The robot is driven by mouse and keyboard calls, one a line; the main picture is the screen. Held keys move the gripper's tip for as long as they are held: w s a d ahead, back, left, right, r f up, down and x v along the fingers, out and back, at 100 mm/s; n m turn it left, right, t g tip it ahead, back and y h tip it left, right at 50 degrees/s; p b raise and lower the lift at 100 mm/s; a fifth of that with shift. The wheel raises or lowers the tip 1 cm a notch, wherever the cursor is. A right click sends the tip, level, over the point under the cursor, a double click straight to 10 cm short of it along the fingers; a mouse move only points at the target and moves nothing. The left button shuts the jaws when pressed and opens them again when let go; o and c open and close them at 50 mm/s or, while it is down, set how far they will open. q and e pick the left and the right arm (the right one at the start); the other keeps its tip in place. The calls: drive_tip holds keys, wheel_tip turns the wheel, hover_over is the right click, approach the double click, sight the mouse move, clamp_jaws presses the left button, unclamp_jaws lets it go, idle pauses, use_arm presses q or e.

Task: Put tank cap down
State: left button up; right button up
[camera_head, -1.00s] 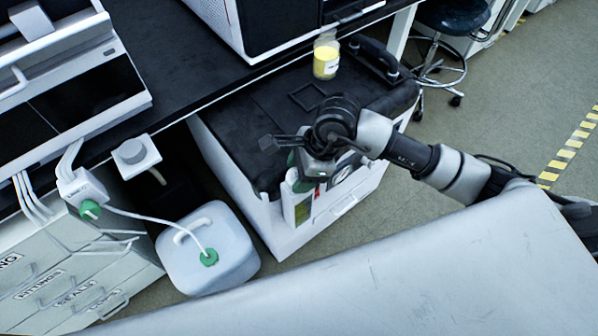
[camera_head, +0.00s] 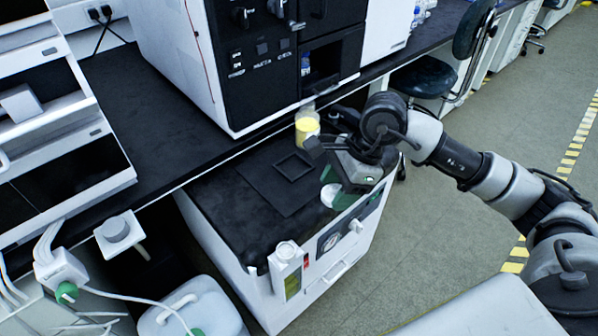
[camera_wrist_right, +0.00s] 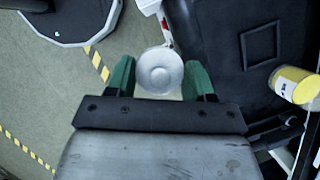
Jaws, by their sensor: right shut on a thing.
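Whether the cap touches anything below is not clear. My left gripper is not in view.
A jar of yellow content (camera_head: 306,127) stands at the back of the cabinet top, near the gripper. A thin black square frame (camera_head: 293,166) lies on bare black top. A large instrument (camera_head: 185,60) stands on the bench behind. A white canister (camera_head: 200,305) is at lower left.

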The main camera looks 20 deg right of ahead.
drive_tip(key=shift+d+r, duration=0.15)
drive_tip(key=shift+d, duration=0.05)
drive_tip(key=shift+w+a+n+g, duration=0.15)
drive_tip(key=shift+a+n+g, duration=0.2)
drive_tip(key=shift+n, duration=0.45)
drive_tip(key=w+a+f+n+g+h, duration=0.1)
drive_tip(key=w+a+n+g+h, duration=0.1)
drive_tip(key=n, duration=0.7)
drive_tip(key=w+a+n+g+h, duration=0.1)
drive_tip(key=a+n+g+h, duration=0.15)
drive_tip(key=n, duration=0.65)
use_arm(q)
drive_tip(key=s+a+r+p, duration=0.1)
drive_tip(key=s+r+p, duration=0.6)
drive_tip(key=p, duration=0.5)
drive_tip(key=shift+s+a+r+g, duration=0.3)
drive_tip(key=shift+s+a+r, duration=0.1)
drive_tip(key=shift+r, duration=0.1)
use_arm(e)
drive_tip(key=s+d+r, duration=0.1)
drive_tip(key=s+r, duration=0.7)
drive_tip(key=r, duration=0.1)
